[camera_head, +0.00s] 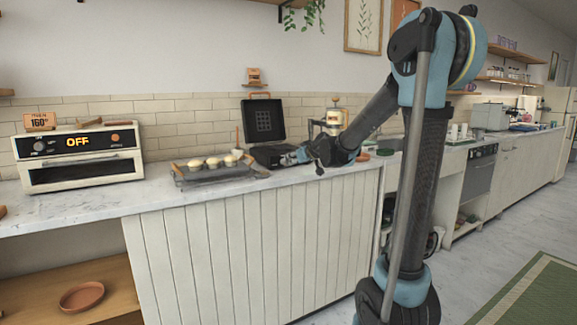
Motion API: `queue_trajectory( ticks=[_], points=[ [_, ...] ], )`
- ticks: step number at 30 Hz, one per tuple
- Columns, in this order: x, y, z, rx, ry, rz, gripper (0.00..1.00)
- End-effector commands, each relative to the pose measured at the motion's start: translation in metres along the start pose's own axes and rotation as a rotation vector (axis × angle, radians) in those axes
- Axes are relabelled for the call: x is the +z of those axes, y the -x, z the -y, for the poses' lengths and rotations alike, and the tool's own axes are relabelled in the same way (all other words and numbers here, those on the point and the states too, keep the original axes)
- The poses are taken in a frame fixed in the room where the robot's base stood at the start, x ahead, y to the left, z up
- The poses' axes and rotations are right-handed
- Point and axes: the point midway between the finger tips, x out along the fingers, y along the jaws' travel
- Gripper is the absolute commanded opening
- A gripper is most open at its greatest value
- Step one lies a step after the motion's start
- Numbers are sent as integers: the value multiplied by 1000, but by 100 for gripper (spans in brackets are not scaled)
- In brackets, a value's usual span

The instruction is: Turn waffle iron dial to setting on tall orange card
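The waffle iron stands open on the counter, with its dark lid (264,122) upright and its dark base (268,152) below. My gripper (292,158) is at the front right of the base and covers part of it. The dial cannot be made out; the gripper may hide it. Whether the fingers are open or shut is too small to tell. A small orange-brown piece (254,77) is on the wall above the lid; I cannot tell whether it is a card. An orange card (40,121) reading about 160° stands on the white oven.
The white oven (82,158), showing OFF, is at the left. A white-and-tan machine (333,118) is behind my wrist. The front counter between oven and rack is clear.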

Motion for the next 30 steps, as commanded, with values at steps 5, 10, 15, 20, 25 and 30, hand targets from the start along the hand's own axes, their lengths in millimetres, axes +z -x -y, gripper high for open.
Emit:
queue_trajectory(
  ticks=[5, 10, 15, 20, 25, 30],
  points=[
    [0, -22, 0, -1, 0, 0, 44],
    [-1, -42, 0, 0, 1, -1, 44],
    [0, -62, 0, 0, 0, -1, 44],
    [-1, -77, 0, -1, 0, -1, 44],
    [0, -85, 0, 0, 0, -1, 44],
    [0, -88, 0, 0, 0, 0, 44]
  ],
)
